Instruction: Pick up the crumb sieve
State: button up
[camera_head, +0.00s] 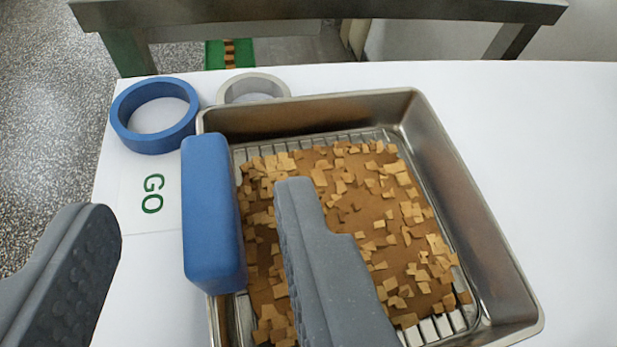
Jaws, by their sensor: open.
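The crumb sieve (470,215) looks to be the rectangular metal pan with a wire grid in its bottom. My gripper (197,199) is open and empty, with one finger on each side of the blue handle in the picture. The right finger shows over the pan and hides part of the crumbs. The left finger is to the left of the handle, with a clear gap. I cannot tell how high the fingers are above the handle.
A blue ring (121,109) and a grey ring (275,83) lie behind the pan's left corner. The table is free to the right. A dark rail (320,10) stands beyond the far edge.

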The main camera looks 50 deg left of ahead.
aim_at(206, 175)
jog(key=shift+b+x, duration=0.45)
jog(key=shift+x, duration=2.3)
jog(key=shift+d+f, duration=0.15)
grip_shut()
